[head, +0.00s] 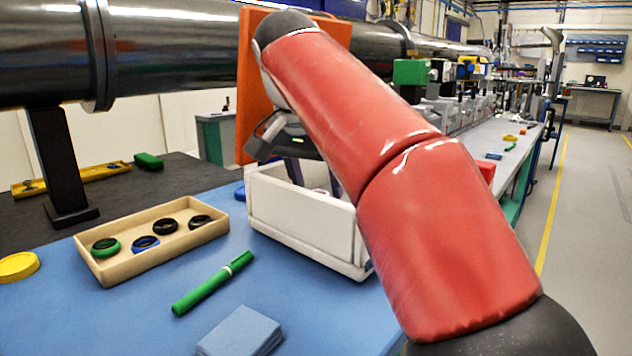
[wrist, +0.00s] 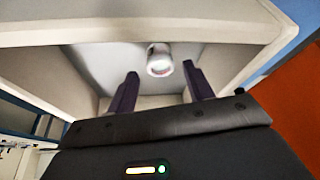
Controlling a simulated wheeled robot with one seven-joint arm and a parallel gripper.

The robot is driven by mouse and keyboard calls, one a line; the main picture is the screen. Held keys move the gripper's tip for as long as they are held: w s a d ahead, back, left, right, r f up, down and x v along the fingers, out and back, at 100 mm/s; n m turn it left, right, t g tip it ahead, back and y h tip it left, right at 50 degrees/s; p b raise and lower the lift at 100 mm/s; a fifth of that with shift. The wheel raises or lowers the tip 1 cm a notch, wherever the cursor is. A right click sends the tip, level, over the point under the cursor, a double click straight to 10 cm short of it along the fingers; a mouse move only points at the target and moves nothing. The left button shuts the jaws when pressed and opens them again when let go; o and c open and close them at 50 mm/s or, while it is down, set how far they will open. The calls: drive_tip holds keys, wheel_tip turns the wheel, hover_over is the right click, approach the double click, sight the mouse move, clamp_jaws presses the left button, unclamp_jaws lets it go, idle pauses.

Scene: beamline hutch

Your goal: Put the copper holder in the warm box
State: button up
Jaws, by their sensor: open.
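A white open-topped box (head: 305,225) stands on the blue table top, partly behind my red arm. My gripper (head: 303,172) points down into it. In the wrist view the two dark purple fingers of my gripper (wrist: 160,72) are spread apart over the box's inside. A small pale round piece with a pinkish end (wrist: 159,62) lies in the box, in line with the gap between the fingertips and apparently not gripped. It may be the copper holder; its colour does not make this certain. No label shows whether the white box is the warm box.
A wooden tray (head: 108,275) with several green, blue and black rings stands left of the box. A green marker (head: 212,284), a blue-grey block (head: 240,331) and a yellow disc (head: 18,267) lie nearby. An orange panel (head: 250,75) and a large steel pipe (head: 170,45) stand behind.

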drive_tip(key=p+v, duration=0.2)
drive_tip(key=v, duration=0.5)
drive_tip(key=shift+p, duration=0.3)
drive_tip(key=shift+s+r, duration=0.1)
drive_tip(key=shift+s, duration=0.1)
